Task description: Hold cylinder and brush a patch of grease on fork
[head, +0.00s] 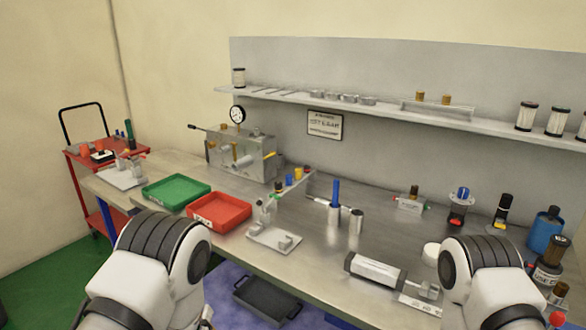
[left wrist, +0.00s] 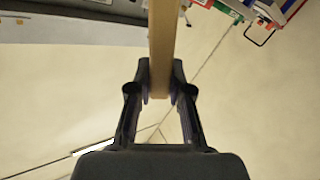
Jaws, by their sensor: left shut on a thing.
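The pneumatic cylinder (head: 375,271), a grey body with dark end caps, lies on the bench front, right of centre. A metal fork-like end piece (head: 428,291) shows at its right end, close to my right arm. In the left wrist view my left gripper (left wrist: 160,95) is shut on a flat wooden handle (left wrist: 161,45), likely the brush's. The brush's bristle end is out of view. My left gripper is not visible in the head view, only my white arm. My right gripper is not in view. I cannot make out a grease patch on the fork.
A white round tub or lid (head: 431,254) stands behind the fork. A red tray (head: 219,226) and a green tray (head: 176,205) sit at left. A blue-topped upright tool (head: 335,208) and a metal cylinder (head: 356,222) stand mid-bench. Bottles crowd the right end.

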